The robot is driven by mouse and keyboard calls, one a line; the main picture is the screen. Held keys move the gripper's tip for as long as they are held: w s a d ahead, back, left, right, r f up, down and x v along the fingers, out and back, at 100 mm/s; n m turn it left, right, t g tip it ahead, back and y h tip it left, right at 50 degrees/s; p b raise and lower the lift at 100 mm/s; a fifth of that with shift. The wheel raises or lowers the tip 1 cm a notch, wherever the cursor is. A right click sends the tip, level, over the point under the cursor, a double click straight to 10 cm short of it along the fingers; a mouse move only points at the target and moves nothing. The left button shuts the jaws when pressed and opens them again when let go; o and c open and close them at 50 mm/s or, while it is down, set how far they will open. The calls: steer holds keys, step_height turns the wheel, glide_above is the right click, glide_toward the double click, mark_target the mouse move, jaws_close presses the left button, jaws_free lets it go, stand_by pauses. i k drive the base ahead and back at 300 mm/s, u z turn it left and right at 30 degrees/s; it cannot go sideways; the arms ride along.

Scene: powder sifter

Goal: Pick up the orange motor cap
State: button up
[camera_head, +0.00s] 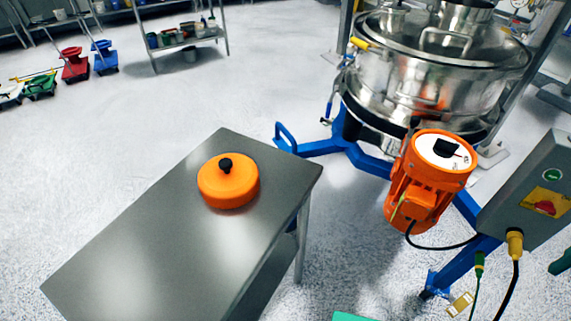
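The orange motor cap (229,183) is a round, shallow cap with a black knob on top. It sits upright on the grey metal table (150,240), near the table's far end. Nothing touches its knob, and the whole cap is visible from above. My gripper does not show in the head view.
The steel sifter (435,75) stands on a blue frame (355,155) at the upper right. Its orange motor (415,190) hangs right of the table, with a cable to the grey control box (535,190). Shelves and coloured buckets stand at the back left. The table is otherwise bare.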

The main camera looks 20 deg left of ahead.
mark_target(227, 181)
steer(key=u, duration=2.2)
steer(key=k, duration=0.4)
steer(key=z, duration=0.4)
steer(key=i, duration=0.55)
